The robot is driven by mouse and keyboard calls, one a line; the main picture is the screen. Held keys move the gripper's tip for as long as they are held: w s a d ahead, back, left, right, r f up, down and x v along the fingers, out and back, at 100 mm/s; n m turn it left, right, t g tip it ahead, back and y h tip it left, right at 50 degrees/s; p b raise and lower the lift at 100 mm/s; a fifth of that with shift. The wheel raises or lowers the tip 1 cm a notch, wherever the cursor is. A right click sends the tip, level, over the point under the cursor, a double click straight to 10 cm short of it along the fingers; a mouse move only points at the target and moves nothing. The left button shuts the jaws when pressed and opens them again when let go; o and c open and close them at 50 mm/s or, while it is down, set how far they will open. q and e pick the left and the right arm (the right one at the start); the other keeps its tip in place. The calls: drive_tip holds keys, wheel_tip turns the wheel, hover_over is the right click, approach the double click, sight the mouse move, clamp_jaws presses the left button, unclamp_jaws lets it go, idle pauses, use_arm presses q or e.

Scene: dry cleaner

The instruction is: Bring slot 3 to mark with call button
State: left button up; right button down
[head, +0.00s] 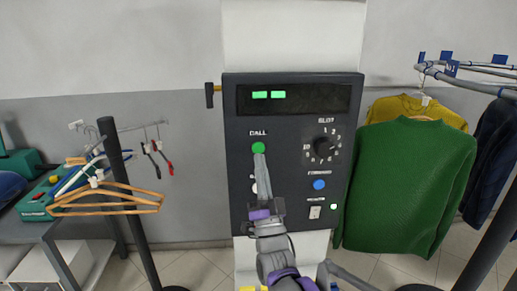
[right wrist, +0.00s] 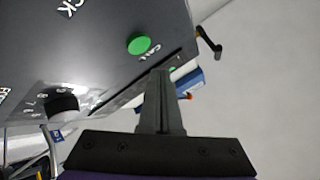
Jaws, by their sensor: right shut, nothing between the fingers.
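The dark control panel (head: 290,95) faces me with a lit display (head: 270,95) showing two green blocks. The round green call button (head: 258,148) is at its upper left, and it also shows in the right wrist view (right wrist: 139,44). A black slot dial (head: 322,147) with numbers around it is to the right; I cannot tell which number it points at. My right gripper (head: 259,162) is shut and empty, its fingertips just below the call button. In the right wrist view the fingertips (right wrist: 160,75) appear a little apart from the button. My left gripper is not in view.
A blue button (head: 319,184) and a white switch (head: 315,212) sit low on the panel. A rail (head: 465,77) with blue tags carries a yellow sweater (head: 420,107) and green sweater (head: 410,185) at right. Wooden hangers (head: 105,208) hang at left.

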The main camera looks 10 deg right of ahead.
drive_tip(key=shift+s, duration=1.25)
